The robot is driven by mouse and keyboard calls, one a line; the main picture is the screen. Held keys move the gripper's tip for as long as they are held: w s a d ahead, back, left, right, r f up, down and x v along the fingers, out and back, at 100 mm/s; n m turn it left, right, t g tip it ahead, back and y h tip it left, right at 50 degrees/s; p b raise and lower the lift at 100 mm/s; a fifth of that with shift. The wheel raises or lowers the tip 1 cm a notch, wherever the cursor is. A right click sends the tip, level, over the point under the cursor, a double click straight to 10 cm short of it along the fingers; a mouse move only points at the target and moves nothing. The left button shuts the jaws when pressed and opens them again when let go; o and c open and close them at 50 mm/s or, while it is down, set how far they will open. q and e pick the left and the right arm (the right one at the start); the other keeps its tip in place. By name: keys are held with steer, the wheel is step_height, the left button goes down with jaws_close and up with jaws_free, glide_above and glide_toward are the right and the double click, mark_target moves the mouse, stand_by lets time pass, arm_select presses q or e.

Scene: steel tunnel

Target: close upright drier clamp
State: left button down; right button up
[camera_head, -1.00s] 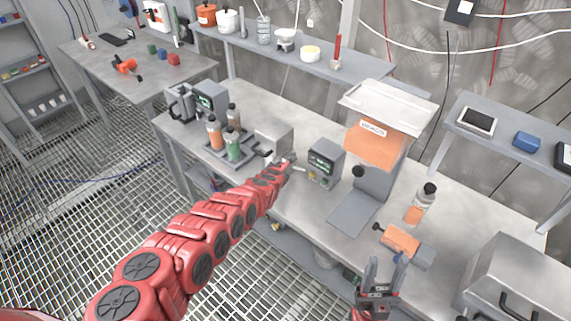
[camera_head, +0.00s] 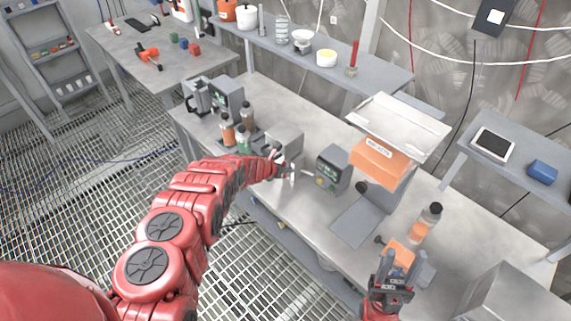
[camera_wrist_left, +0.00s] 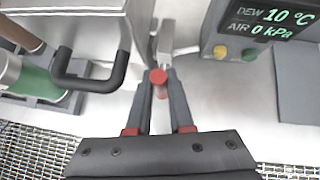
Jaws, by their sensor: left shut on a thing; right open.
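The clamp is a small metal lever with a red tip (camera_wrist_left: 158,77), standing beside a grey metal box in the left wrist view. My left gripper (camera_wrist_left: 161,92) is shut on this lever, with one finger on each side of the red tip. In the head view my left gripper (camera_head: 286,172) is at the front of the grey box (camera_head: 284,139), where the clamp is mostly hidden by it. My right gripper (camera_head: 388,268) is open and empty, at the lower right in front of an orange-and-grey device (camera_head: 401,251).
A grey display unit (camera_head: 333,170) stands close right of my left gripper; its screen reads dew and air values in the left wrist view. The box's black handle (camera_wrist_left: 92,80) and bottles (camera_head: 228,130) are to the left. An orange hopper (camera_head: 380,160) stands further right.

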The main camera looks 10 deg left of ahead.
arm_select(q)
steer(key=c, duration=0.8)
jaws_free()
